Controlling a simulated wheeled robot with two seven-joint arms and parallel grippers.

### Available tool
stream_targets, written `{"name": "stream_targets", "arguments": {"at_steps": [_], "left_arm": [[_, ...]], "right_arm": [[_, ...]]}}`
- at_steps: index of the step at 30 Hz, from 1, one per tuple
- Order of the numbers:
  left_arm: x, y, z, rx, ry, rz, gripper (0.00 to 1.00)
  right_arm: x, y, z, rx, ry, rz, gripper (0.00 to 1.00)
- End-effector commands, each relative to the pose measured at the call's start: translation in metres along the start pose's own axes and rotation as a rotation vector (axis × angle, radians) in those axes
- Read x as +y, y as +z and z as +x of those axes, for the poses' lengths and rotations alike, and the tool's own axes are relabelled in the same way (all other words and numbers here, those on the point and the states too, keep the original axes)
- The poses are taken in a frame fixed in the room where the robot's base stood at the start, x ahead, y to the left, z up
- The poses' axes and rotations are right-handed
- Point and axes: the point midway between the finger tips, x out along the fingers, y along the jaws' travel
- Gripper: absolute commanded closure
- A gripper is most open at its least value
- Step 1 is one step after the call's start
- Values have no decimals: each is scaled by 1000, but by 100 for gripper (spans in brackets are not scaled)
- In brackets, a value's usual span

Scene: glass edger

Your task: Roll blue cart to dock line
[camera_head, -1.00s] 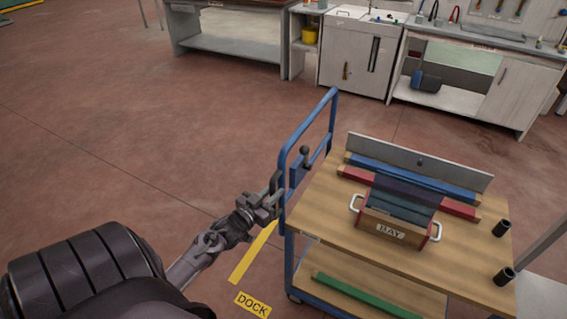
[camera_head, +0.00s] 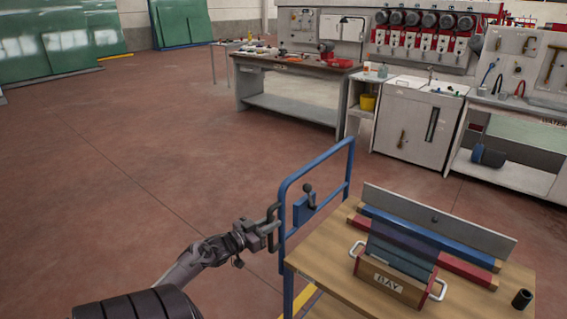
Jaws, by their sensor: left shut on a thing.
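The blue cart (camera_head: 350,276) stands at the lower right, with a wooden top and a blue tube push handle (camera_head: 318,161) at its left end. A small lever with a dark knob (camera_head: 308,193) sits on a blue plate inside the handle frame. A wooden box marked BAY (camera_head: 391,283) with white handles rests on the cart top. Only a short piece of the yellow dock line (camera_head: 304,299) shows beside the cart; the DOCK label is out of view. My right gripper is not in view.
Blue and red bars and a grey backboard (camera_head: 440,222) lie on the cart top, with a black cup (camera_head: 522,298) at its right corner. A workbench (camera_head: 290,95) and white cabinets (camera_head: 418,122) stand behind. Brown floor (camera_head: 120,170) is open at the left.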

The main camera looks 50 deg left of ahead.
Motion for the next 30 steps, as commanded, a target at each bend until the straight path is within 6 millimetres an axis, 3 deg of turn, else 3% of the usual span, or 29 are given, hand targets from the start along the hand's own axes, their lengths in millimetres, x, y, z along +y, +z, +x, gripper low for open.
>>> {"name": "stream_targets", "arguments": {"at_steps": [3, 10, 28, 29, 30], "left_arm": [[-19, 0, -3, 5, -4, 6, 100], [-40, -1, -7, 5, -1, 3, 100], [-49, -2, -9, 3, -1, 1, 100], [-49, -2, -9, 3, -1, 1, 80], [-49, -2, -9, 2, -1, 1, 74]], "right_arm": [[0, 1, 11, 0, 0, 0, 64], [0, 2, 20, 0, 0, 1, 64], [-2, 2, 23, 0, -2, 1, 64], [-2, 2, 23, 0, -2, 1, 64], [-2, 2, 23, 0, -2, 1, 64]]}}
